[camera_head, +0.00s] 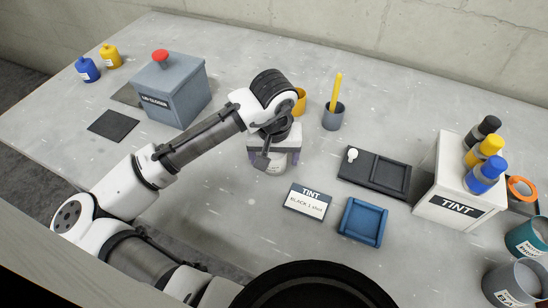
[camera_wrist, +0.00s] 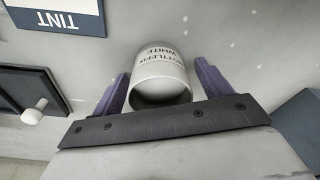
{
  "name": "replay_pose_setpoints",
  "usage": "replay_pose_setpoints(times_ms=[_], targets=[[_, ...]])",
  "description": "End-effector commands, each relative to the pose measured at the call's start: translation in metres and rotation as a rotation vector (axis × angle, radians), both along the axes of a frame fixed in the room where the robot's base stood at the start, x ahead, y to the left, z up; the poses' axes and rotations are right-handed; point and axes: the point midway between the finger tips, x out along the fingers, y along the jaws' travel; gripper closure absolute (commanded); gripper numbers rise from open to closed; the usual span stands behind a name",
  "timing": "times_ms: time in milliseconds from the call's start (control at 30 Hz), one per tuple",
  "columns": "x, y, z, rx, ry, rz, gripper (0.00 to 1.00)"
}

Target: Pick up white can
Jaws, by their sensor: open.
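The white can (camera_wrist: 163,75) is upright on the table in the wrist view, with dark print reading "WHITE" on its side. My gripper (camera_wrist: 161,84) is open, with one purple finger on each side of the can. I cannot tell whether the fingers touch it. In the head view my gripper (camera_head: 272,158) is low over the middle of the table. The can (camera_head: 271,168) shows there only in part, between the fingers and below my wrist.
A "TINT" card (camera_head: 307,201) and a blue tray (camera_head: 363,222) lie to the right. A black tray (camera_head: 375,173) and a white TINT box (camera_head: 450,185) stand beyond. A grey lid-closer box (camera_head: 178,92) is at left. Yellow and grey cups (camera_head: 333,117) are behind my wrist.

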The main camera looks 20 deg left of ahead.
Motion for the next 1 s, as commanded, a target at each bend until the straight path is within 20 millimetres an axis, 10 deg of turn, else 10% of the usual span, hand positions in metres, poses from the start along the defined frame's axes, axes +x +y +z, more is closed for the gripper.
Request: replay_pose_setpoints(times_ms=[467, 1000], targets=[[0.000, 0.000, 0.000, 0.000, 0.000, 0.000, 0.74], [0.001, 0.000, 0.030, 0.001, -0.003, -0.001, 0.74]])
